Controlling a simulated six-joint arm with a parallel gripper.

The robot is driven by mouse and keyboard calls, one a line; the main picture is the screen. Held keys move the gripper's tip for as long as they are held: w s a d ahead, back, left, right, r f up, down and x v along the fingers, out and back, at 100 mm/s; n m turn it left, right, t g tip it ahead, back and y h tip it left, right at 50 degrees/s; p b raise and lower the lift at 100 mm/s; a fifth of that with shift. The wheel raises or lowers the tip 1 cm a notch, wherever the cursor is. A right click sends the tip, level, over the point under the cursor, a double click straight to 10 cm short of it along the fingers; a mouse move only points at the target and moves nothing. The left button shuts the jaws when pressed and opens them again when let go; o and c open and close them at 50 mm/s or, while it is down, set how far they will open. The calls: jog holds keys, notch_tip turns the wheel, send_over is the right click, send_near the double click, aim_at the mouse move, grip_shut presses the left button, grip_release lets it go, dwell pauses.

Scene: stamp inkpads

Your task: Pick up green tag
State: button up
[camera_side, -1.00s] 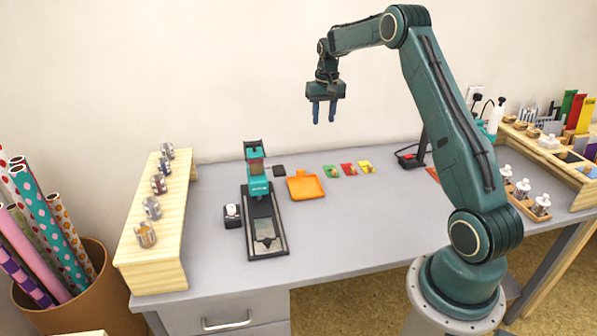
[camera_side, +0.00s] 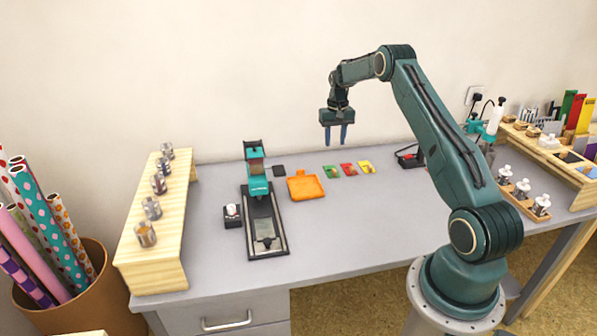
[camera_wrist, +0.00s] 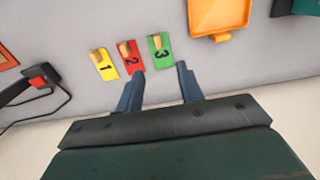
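The green tag (camera_side: 331,171) lies flat on the grey table, leftmost of a row of three tags in the side view. In the wrist view the green tag (camera_wrist: 161,48) carries a black 3 and a small wooden piece, and lies beyond and between the fingertips. The red tag (camera_side: 348,169) and the yellow tag (camera_side: 366,167) lie to its right, marked 2 and 1 in the wrist view. My gripper (camera_side: 336,143) hangs above the tags with its fingers pointing down. In the wrist view my gripper (camera_wrist: 160,70) is open and empty.
An orange tray (camera_side: 305,186) lies left of the green tag. A stamping press (camera_side: 263,220) stands further left, with a small dark pad (camera_side: 279,171) near it. A black device (camera_side: 409,158) with a cable sits right of the tags. The table front is clear.

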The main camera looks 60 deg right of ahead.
send_over(334, 169)
jog(key=shift+w+a+f, duration=0.1)
jog(key=shift+w+f, duration=0.05)
jog(key=shift+f, duration=2.95)
jog(key=shift+f, duration=2.6)
grip_shut()
